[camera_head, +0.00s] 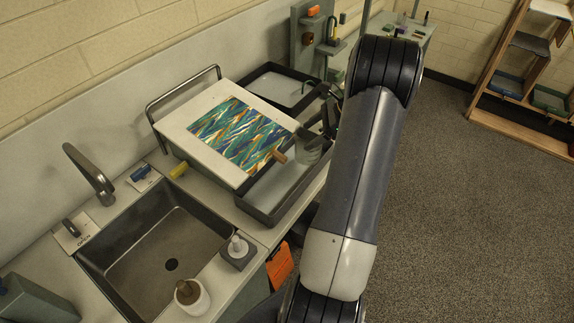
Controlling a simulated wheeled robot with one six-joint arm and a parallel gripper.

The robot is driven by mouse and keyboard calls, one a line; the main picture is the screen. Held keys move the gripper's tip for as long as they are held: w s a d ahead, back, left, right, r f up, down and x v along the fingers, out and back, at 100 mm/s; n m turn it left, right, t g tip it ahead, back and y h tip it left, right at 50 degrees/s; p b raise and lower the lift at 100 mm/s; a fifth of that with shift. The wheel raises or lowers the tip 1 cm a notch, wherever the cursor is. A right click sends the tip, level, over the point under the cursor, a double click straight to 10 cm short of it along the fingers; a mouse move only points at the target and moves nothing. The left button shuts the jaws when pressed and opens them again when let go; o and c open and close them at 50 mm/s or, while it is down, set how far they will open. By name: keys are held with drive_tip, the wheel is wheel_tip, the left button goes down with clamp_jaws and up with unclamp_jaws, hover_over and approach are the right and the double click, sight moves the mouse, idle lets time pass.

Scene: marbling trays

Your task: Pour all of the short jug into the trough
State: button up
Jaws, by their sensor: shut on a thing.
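A small translucent grey jug (309,149) is at my gripper (325,130), over the right end of the near dark-rimmed trough (267,217). My gripper is shut on the jug, though my arm hides part of the grip. The trough has a pale grey floor, and its right end is partly covered by the jug and gripper. I cannot tell the jug's exact tilt, how much it holds, or whether any liquid is flowing.
A white board with a marbled colourful sheet (238,135) lies beside the trough. A second dark tray (272,88) is behind. Open floor lies right.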

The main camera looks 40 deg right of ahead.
drive_tip(key=shift+r, duration=0.15)
wheel_tip(320, 180, up, 4)
drive_tip(key=shift+f, duration=0.1)
idle(0.5)
